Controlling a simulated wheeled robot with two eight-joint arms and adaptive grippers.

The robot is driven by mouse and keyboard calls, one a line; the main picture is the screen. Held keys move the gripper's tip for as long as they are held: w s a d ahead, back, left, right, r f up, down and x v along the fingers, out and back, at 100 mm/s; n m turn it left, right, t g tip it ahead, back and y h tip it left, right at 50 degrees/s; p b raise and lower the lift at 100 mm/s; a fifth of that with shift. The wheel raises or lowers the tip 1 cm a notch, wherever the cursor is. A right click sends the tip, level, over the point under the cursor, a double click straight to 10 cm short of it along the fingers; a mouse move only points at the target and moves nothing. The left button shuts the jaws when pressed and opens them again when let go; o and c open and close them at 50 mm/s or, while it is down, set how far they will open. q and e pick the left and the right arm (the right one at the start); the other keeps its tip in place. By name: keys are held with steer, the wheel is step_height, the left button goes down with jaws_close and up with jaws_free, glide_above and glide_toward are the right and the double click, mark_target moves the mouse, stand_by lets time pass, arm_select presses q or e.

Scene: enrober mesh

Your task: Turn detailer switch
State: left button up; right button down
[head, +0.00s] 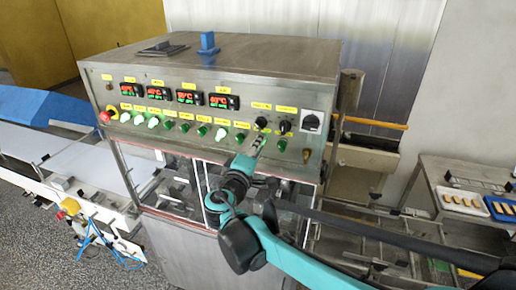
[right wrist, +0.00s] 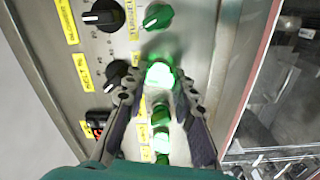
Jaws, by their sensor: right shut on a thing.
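The control panel (head: 150,95) of the steel machine carries a row of green switches with yellow labels. My right gripper (head: 258,142) reaches the right part of that row, below the left black dial (head: 261,123). In the right wrist view, my right gripper (right wrist: 158,85) is shut on a brightly lit green switch (right wrist: 160,74), one fingertip on each side. In the head view my fingers mostly hide this switch. I cannot read its label, so I cannot tell whether it is the detailer switch. My left gripper is not in view.
An unlit green switch (right wrist: 158,16) and two black dials, one at the top left (right wrist: 103,15), sit close to my fingers. A red emergency button (head: 105,117) is at the panel's left end. Trays (head: 462,202) stand on a table at right.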

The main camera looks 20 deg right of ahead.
steer(key=shift+f+m, duration=0.1)
steer(key=shift+m, duration=1.4)
steer(key=c, duration=1.2)
jaws_free()
steer(key=v, duration=1.2)
